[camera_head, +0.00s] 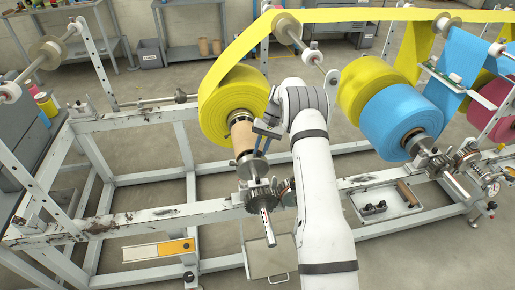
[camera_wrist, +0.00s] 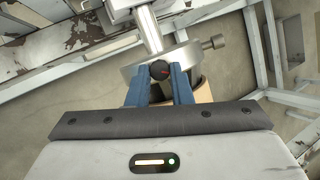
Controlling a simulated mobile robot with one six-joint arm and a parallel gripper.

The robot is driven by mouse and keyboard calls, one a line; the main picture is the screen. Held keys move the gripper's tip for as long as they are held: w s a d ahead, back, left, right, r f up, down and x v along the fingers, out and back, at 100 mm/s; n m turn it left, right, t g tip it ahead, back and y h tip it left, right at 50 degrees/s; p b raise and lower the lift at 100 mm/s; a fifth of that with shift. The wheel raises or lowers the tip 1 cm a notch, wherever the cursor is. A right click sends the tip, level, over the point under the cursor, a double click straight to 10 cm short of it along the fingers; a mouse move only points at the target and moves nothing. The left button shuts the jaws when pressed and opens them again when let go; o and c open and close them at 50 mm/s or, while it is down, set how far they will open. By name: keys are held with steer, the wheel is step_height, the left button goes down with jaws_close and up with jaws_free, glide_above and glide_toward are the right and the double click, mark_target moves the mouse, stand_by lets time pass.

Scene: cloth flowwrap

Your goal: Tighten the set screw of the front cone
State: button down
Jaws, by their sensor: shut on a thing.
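In the wrist view, my gripper (camera_wrist: 159,78) has its two blue fingers shut on a dark round screw knob (camera_wrist: 160,69) with a small red mark. This knob, which looks like the set screw, stands on the silver front cone (camera_wrist: 131,71) on a steel shaft (camera_wrist: 149,28). The fingers hide the knob's sides and part of the cone. In the head view, my gripper (camera_head: 264,138) reaches down beside the cardboard core (camera_head: 241,136) of the yellow roll (camera_head: 226,88). The knob cannot be made out there.
A silver thumb screw (camera_wrist: 213,43) sticks out right of the cone. In the head view, a dark gear (camera_head: 262,194) sits on the shaft in front of the roll. A blue roll (camera_head: 400,120) stands to the right. The white frame rail (camera_head: 140,220) runs below.

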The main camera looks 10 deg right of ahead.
steer(key=shift+s+d+m+y, duration=0.15)
steer(key=shift+m+y, duration=0.45)
steer(key=shift+m, duration=1.4)
steer(key=shift+t, duration=0.3)
steer(key=c, duration=1.3)
jaws_free()
steer(key=v, duration=0.7)
steer(key=shift+d+r, duration=0.2)
steer(key=shift+r, duration=0.1)
